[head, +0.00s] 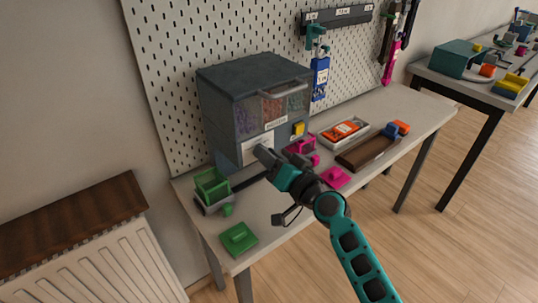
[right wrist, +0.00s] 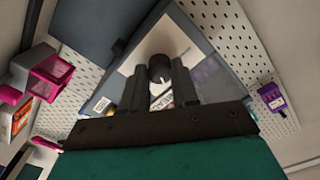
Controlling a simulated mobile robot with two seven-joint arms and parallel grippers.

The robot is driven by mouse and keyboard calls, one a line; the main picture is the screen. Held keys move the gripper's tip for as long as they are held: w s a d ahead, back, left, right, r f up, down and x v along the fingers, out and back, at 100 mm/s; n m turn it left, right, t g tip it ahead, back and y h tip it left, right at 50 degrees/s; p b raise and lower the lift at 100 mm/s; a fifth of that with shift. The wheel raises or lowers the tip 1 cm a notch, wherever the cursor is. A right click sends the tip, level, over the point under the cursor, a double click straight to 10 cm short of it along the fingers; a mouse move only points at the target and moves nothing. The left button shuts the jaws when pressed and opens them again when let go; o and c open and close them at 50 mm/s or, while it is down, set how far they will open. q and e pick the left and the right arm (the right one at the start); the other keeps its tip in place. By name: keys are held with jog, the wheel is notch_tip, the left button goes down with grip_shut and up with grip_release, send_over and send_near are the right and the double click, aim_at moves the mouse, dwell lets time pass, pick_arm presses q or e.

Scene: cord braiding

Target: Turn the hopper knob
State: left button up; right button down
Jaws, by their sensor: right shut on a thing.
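The hopper (head: 225,115) is a dark grey-blue box with a clear front showing several colours of small pieces, standing on the workbench against the pegboard. Its dark round knob (right wrist: 165,66) sits on a pale front plate (head: 252,151). My right gripper (head: 262,155) reaches up to this plate from the front right and hides the knob in the head view. In the right wrist view its two dark fingers (right wrist: 161,85) are closed on either side of the knob. My left gripper is not in view.
A green bin (head: 211,186) and a green lid (head: 238,239) are left of my arm. A pink bin (head: 301,143) and a pink lid (head: 336,177) are close on its right. A tray with an orange item (head: 344,130) and a brown block (head: 367,151) lie farther right.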

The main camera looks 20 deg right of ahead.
jog(key=m+p, duration=0.1)
jog(key=m, duration=0.5)
jog(key=shift+m, duration=0.3)
dwell(0.4)
jog(key=c, duration=0.8)
grip_release()
jog(key=shift+c, duration=0.2)
jog(key=b+v, duration=0.2)
jog(key=v, duration=1.1)
